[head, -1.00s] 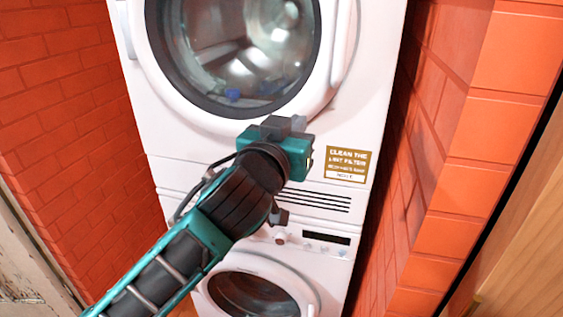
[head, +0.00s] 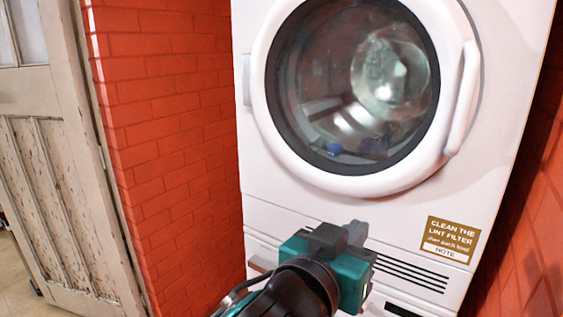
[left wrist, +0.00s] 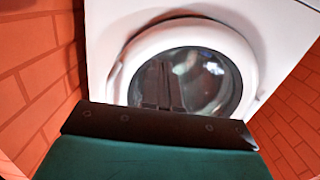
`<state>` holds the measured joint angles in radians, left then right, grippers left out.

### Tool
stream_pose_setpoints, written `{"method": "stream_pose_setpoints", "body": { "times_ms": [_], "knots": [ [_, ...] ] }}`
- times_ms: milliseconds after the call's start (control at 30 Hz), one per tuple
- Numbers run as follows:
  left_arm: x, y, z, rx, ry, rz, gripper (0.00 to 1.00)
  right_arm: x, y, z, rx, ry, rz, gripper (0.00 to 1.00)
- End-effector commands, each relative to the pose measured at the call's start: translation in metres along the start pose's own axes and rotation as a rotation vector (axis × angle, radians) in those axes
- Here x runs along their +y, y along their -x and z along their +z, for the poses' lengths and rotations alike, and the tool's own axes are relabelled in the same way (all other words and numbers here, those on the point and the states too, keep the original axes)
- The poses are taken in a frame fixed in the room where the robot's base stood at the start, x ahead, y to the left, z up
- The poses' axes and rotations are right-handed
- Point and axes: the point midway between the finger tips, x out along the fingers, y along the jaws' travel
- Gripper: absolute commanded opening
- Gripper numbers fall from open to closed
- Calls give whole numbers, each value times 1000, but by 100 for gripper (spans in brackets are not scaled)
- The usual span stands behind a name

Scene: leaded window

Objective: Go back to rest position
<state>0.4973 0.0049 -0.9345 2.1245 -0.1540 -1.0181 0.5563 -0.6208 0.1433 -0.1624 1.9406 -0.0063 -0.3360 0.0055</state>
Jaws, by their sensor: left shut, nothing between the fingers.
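My left gripper (head: 352,232) is teal and grey and sits low in the head view, in front of the white stacked machine's front panel. It is shut with nothing in it. In the left wrist view the dark fingers (left wrist: 163,72) lie together in front of a round glass door (left wrist: 205,80). The upper machine (head: 480,150) has its round door (head: 440,185) shut, with a small blue item (head: 334,149) behind the glass. My right gripper is not in view.
A red brick wall (head: 170,120) stands left of the machine, and another (head: 525,240) is at the right. A worn panelled door (head: 60,170) is at far left. A gold lint filter label (head: 450,240) is on the machine. Floor (head: 18,275) shows at lower left.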

Motion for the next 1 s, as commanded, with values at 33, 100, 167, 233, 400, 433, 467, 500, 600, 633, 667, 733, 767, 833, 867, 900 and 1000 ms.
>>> {"method": "stream_pose_setpoints", "body": {
  "times_ms": [33, 100, 167, 233, 400, 433, 467, 500, 600, 633, 667, 733, 767, 833, 867, 900, 1000],
  "knots": [
    [-18, 7, 20, -55, 39, -44, 0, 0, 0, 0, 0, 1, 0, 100],
    [-46, 20, 49, -140, 85, -109, 0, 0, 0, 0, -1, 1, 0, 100],
    [-69, 35, 77, -222, 120, -167, 0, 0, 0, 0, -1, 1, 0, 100],
    [-92, 57, 111, -322, 155, -228, 0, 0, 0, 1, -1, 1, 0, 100],
    [-134, 129, 194, -585, 219, -354, 0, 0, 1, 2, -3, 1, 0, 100],
    [-139, 144, 207, -631, 226, -372, 0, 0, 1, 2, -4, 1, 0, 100],
    [-143, 158, 219, -676, 233, -388, 0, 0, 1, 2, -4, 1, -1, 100],
    [-147, 177, 234, -733, 241, -406, 0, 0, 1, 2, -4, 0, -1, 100],
    [-153, 222, 263, -863, 254, -443, 0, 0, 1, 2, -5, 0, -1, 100],
    [-154, 234, 270, -898, 256, -451, 0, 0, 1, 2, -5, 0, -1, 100],
    [-155, 247, 277, -933, 259, -459, 0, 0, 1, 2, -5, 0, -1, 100],
    [-155, 275, 290, -1010, 265, -473, 0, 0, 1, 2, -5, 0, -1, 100],
    [-155, 287, 295, -1043, 266, -478, 0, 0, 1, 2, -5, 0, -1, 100],
    [-154, 315, 305, -1117, 269, -489, 0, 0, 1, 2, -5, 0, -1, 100],
    [-154, 327, 309, -1150, 270, -493, 0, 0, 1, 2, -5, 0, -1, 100],
    [-156, 322, 314, -1131, 260, -491, 0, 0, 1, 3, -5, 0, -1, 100],
    [-164, 304, 324, -1055, 238, -492, 0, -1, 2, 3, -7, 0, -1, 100]
  ]
}}
